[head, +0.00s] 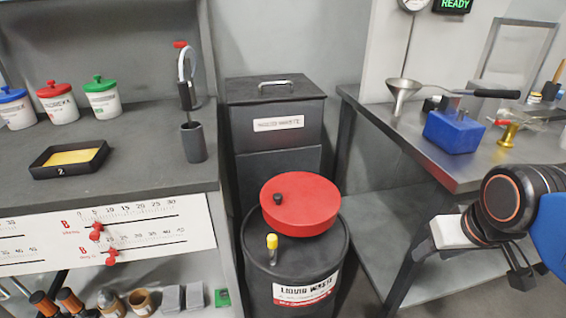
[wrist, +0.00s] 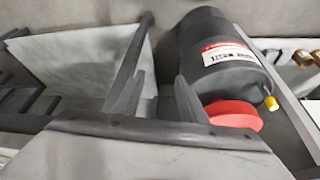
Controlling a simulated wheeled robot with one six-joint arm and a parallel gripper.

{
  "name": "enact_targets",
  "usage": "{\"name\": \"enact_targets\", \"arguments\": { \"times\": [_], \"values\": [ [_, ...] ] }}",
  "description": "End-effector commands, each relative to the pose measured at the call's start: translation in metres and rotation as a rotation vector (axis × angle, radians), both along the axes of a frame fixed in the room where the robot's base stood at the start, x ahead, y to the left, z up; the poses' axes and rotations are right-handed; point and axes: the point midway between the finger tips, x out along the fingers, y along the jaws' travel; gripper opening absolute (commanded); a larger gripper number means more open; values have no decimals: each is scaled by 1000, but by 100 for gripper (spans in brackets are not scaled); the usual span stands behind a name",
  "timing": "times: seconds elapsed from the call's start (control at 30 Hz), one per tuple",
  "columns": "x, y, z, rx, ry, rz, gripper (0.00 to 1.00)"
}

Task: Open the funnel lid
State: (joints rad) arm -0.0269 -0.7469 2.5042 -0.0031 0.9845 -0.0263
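The round red lid (head: 315,200) with a small black knob (head: 278,198) covers most of the top of the black liquid waste drum (head: 262,262), and looks closed. The drum (wrist: 205,40) and red lid (wrist: 235,113) also show in the wrist view, rotated. My gripper (head: 530,272) is at the right of the head view, beside the right bench and well apart from the lid. In the wrist view its two grey fingers (wrist: 160,78) stand apart with nothing held between them.
A yellow-capped fitting (head: 272,243) stands at the drum's front edge. A black waste bin (head: 275,98) is behind. The left bench (head: 135,150) has jars and a tray.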

Motion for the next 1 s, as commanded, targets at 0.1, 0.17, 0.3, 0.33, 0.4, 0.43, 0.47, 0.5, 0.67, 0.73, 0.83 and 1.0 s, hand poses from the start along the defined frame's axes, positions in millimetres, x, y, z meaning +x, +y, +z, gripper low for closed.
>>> {"name": "enact_targets", "arguments": {
  "times": [0.1, 0.17, 0.3, 0.33, 0.4, 0.43, 0.47, 0.5, 0.67, 0.73, 0.83, 1.0],
  "values": [
    [21, 14, 22, -21, 30, 103, 38],
    [34, 23, 35, -36, 48, 169, 38],
    [64, 49, 63, -70, 90, 326, 38],
    [70, 55, 69, -77, 99, 358, 38],
    [85, 71, 81, -94, 118, 438, 38],
    [91, 77, 86, -102, 126, 470, 38],
    [97, 85, 91, -109, 135, 504, 38],
    [105, 94, 97, -118, 145, 550, 38],
    [134, 138, 120, -157, 187, 730, 38],
    [146, 158, 128, -172, 205, 808, 38],
    [161, 190, 138, -195, 230, 921, 38],
    [181, 248, 151, -234, 271, 1113, 38]
  ]
}}
